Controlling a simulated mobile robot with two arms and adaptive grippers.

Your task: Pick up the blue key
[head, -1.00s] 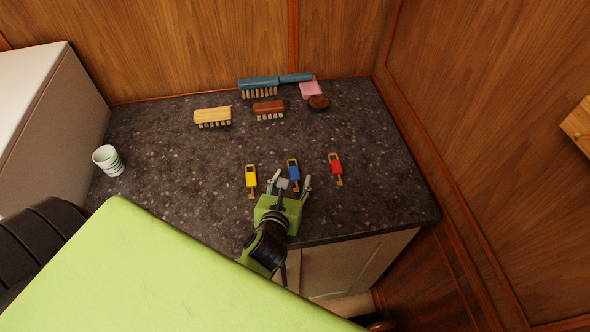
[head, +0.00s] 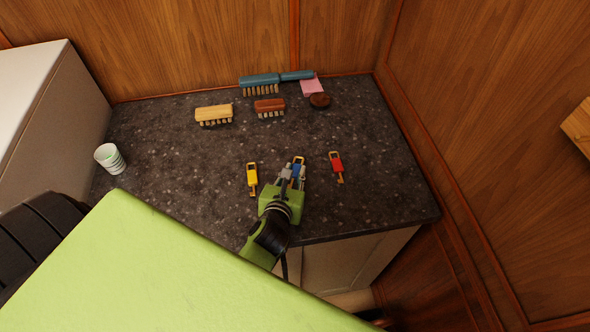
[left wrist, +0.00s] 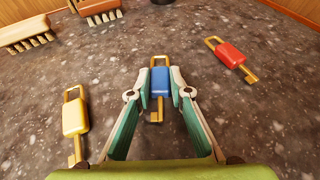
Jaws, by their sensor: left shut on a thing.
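The blue key (left wrist: 160,82) has a blue grip and brass ends. It is between the fingertips of my left gripper (left wrist: 160,88), which is shut on the blue grip. In the head view the blue key (head: 298,170) is partly hidden by my left gripper (head: 292,174), over the front part of the dark counter. Whether the key touches the counter I cannot tell. My right gripper is not in view.
A yellow key (head: 252,176) lies to the left and a red key (head: 337,165) to the right. Behind are a yellow brush (head: 213,112), a red-brown brush (head: 269,105), a blue brush (head: 260,81), a pink pad (head: 312,87) and a brown round thing (head: 320,100).

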